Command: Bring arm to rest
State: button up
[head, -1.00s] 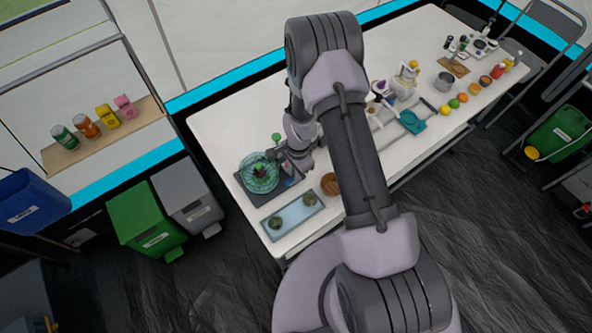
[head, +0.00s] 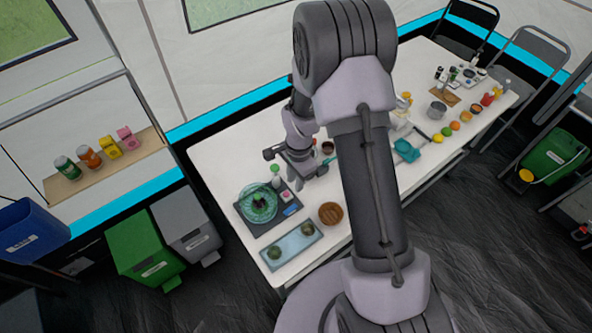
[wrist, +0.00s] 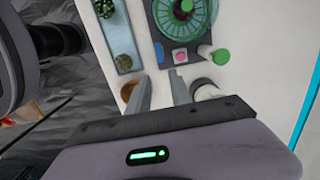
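My gripper (head: 309,180) hangs from my raised arm above the white table (head: 235,150), to the right of a dark tray with a green glass bowl. In the wrist view, the two fingers of my gripper (wrist: 160,80) stand apart with bare table between them, and nothing is held. The green bowl (head: 258,203) sits on the dark tray and also shows at the top of the wrist view (wrist: 183,12). My arm covers part of the table's middle.
A pale blue tray (head: 277,254) with two dark green round things lies at the table's near left. A brown round bowl (head: 331,214) is beside it. Fruit and kitchen items stand at the far right. Green (head: 140,240) and grey (head: 187,222) bins stand left of the table.

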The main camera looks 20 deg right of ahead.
notch_tip(320, 180, up, 4)
jog(key=shift+d+f, duration=0.1)
jog(key=shift+f, duration=0.1)
notch_tip(320, 180, up, 8)
jog(key=s+a+n+t+b, duration=0.1)
jog(key=a+n+t+b, duration=0.15)
jog(key=b, duration=0.35)
jog(key=s+a+r+n+t+b, duration=0.1)
jog(key=s+r+n+b, duration=0.1)
jog(key=s, duration=0.4)
jog(key=s+a+r+n+t+b, duration=0.1)
jog(key=s+r+n+b, duration=0.1)
jog(key=s+b, duration=0.3)
jog(key=s+a+r+n+t+y+b, duration=0.1)
jog(key=s+n+b, duration=0.2)
jog(key=s, duration=0.4)
jog(key=shift+s+r+b, duration=0.3)
jog(key=shift+s+r, duration=0.1)
